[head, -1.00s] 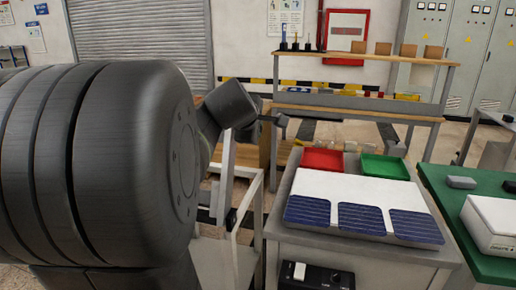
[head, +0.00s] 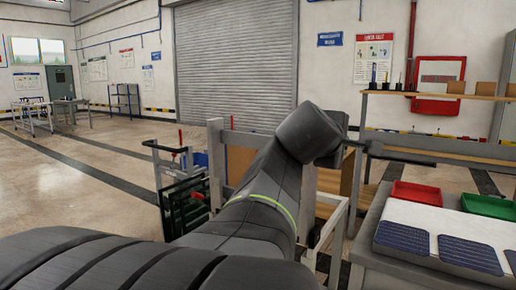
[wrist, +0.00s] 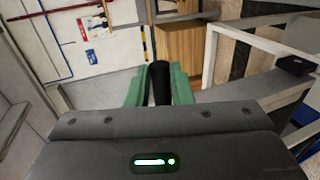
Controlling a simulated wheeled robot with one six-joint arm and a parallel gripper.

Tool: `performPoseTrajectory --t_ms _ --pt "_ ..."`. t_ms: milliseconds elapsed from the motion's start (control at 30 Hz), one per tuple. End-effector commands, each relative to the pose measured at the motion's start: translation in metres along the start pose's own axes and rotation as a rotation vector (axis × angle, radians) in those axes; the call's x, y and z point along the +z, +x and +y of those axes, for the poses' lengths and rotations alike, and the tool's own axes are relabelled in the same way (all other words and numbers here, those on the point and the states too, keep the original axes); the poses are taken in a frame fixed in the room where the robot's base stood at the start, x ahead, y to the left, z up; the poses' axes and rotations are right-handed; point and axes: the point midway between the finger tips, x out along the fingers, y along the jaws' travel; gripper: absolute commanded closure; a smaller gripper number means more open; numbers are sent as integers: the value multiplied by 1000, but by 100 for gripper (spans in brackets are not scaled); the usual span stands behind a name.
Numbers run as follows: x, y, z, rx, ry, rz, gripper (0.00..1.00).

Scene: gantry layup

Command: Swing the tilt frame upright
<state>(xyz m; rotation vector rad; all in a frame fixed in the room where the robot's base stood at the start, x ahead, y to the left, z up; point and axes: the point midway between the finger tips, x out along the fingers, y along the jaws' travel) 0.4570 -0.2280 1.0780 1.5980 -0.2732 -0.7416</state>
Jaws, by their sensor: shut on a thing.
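In the wrist view, my gripper (wrist: 160,88) has its two green fingers closed around a dark round bar (wrist: 160,72). In the head view my gripper end is near the wooden cabinet, left of the workbench, and its fingers are too small to make out. A pale metal frame (head: 334,236) with posts and rails stands beside my arm, partly hidden behind it. It also shows right of the fingers in the wrist view (wrist: 211,56). It looks like the tilt frame. I cannot tell its exact angle, or whether the held bar joins it.
A grey bench with a white panel and dark blue solar cells (head: 405,241) is at the right, with a red tray (head: 416,194) and a green tray (head: 488,206). A cart with dark green panels (head: 186,207) stands left of the arm. Open floor (head: 80,185) lies at the left.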

Motion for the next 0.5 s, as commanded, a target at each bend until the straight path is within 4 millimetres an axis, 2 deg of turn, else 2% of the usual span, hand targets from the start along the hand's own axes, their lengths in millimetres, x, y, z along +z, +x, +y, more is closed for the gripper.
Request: performPoseTrajectory --t_ms 33,467,500 --pt "0 1 -6 -10 1 -2 100" --pt "1 1 -10 -19 1 -4 100" --pt "1 1 -10 -19 1 -4 78"
